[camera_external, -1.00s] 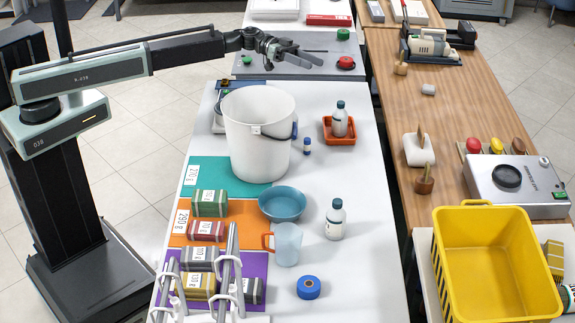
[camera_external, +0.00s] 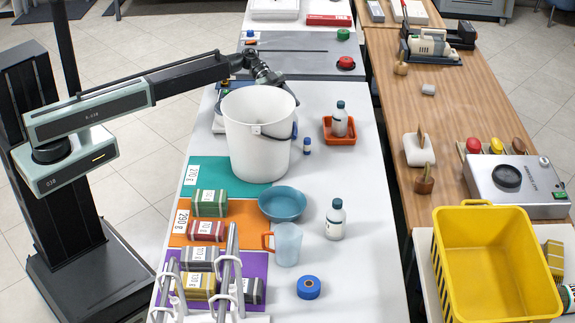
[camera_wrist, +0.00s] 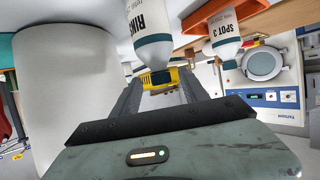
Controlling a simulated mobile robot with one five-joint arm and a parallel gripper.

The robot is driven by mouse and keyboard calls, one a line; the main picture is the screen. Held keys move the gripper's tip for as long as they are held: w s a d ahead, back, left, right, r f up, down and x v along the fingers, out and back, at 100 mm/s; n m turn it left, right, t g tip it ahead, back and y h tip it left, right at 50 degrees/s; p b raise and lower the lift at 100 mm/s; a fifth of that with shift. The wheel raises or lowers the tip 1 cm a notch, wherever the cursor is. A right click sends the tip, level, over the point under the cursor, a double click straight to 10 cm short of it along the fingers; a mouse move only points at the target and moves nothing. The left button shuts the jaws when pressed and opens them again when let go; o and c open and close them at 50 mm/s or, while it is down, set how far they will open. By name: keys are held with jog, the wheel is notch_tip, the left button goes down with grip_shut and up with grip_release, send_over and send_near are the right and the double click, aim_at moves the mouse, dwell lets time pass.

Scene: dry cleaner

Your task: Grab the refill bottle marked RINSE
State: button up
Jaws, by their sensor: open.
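In the wrist view a white bottle (camera_wrist: 152,22) with a label partly reading "RIN" hangs cap-down at the top, cut off by the frame edge; the picture seems inverted. It stands beside a large white bucket, beyond my open, empty gripper (camera_wrist: 158,88). A second bottle marked SPOT 3 (camera_wrist: 223,44) is to its right. In the external view my gripper (camera_external: 268,79) is low behind the white bucket (camera_external: 258,140), its fingertips hidden. Two similar bottles show there, one in an orange tray (camera_external: 340,140) and one near the front (camera_external: 335,220); their labels are unreadable.
The bucket is a tall obstacle beside the gripper. A small blue-capped bottle (camera_external: 307,146) stands between bucket and tray. A blue bowl (camera_external: 282,204), a clear jug (camera_external: 287,244) and blue tape (camera_external: 309,287) are nearer the front. The white table is clear along its front right.

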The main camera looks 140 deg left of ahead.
aim_at(295, 121)
jog(key=b+x, duration=0.1)
jog(key=x, duration=0.4)
jog(key=shift+w+b, duration=0.1)
jog(key=shift+b, duration=0.3)
jog(key=shift+r, duration=0.15)
grip_shut()
dwell(0.8)
